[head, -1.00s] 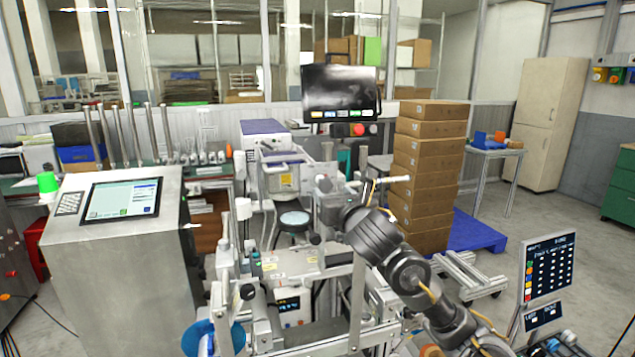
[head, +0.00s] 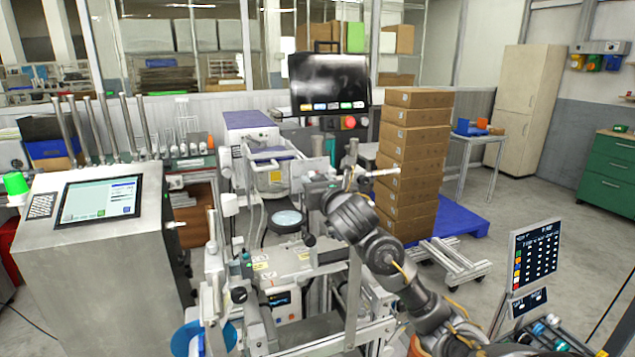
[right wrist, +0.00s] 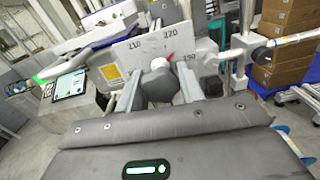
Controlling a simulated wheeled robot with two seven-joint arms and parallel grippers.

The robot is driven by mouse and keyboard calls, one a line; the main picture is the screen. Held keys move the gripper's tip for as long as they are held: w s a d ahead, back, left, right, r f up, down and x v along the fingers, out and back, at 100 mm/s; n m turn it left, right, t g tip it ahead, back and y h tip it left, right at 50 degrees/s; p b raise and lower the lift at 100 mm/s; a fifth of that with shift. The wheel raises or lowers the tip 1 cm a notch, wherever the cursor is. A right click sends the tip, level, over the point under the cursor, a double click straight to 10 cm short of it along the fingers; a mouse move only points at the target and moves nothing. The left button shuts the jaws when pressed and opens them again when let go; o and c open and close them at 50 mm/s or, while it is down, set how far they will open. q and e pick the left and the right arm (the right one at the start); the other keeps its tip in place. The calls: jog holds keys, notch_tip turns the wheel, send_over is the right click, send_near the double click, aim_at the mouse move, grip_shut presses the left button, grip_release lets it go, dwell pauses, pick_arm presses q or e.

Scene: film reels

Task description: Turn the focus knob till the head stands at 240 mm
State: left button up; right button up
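The focus knob (right wrist: 159,83) is a grey round knob in front of a pale scale plate (right wrist: 122,58) in the right wrist view. The plate shows 210, 220 and what looks like 230. A red pointer (right wrist: 171,57) stands between 220 and that last mark. My right gripper (right wrist: 161,86) has one finger on each side of the knob and appears closed on it. In the head view my right gripper (head: 325,194) reaches the middle of the machine, where the knob and scale are too small to read. My left gripper is in neither current view.
A steel cabinet with a touch screen (head: 99,200) stands at left. A dark monitor (head: 329,84) is behind the machine. Stacked cartons (head: 413,150) stand behind my right arm. A display panel (head: 535,253) is at lower right. Open floor lies at right.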

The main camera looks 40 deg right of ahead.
jog(key=c, duration=0.5)
jog(key=shift+o, duration=0.2)
jog(key=shift+m, duration=0.3)
jog(key=m, duration=0.6)
jog(key=shift+f+b, duration=0.2)
jog(key=shift+b, duration=0.15)
jog(key=m, duration=0.7)
jog(key=shift+a+f, duration=0.2)
jog(key=o, duration=1)
jog(key=shift+s+d, duration=0.1)
jog(key=shift+d, duration=0.15)
jog(key=shift+r, duration=0.2)
